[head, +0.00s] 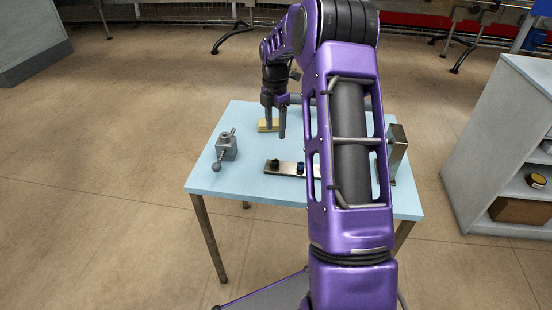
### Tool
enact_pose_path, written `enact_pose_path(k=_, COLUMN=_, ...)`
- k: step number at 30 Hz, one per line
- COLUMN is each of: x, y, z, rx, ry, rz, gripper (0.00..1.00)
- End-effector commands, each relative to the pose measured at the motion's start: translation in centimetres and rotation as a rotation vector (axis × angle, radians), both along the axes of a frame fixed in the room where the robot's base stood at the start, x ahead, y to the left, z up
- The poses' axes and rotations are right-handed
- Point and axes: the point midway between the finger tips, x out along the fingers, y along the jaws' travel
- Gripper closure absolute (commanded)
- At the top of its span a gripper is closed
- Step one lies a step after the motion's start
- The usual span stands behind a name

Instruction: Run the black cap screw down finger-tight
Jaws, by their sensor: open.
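A small black piece, which looks like the black cap screw (275,162), stands at the left end of a flat metal bar (285,171) on the table. How far it is seated cannot be told at this size. A small blue piece (301,168) is further right on the bar, next to my arm, which hides the bar's right part. My gripper (275,134) points down, open, with nothing seen between its fingers.
The light blue table (215,181) also bears a grey clamp-like block with a ball-ended handle (227,150) at left and an upright metal block (399,150) at right. My arm crosses the table's middle. A grey shelf unit (490,150) stands at right.

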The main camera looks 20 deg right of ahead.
Motion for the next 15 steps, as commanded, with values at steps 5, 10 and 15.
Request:
enact_pose_path(k=5, x=-0.1, y=0.0, z=-4.2, rx=0.001, ry=0.004, rz=0.000, gripper=0.39)
enact_pose_path(k=10, x=-0.1, y=0.0, z=-7.9, rx=0.000, ry=0.003, rz=-0.001, gripper=0.39)
enact_pose_path(k=15, x=0.0, y=0.0, z=-10.8, rx=0.000, ry=0.001, rz=-0.001, gripper=0.39)
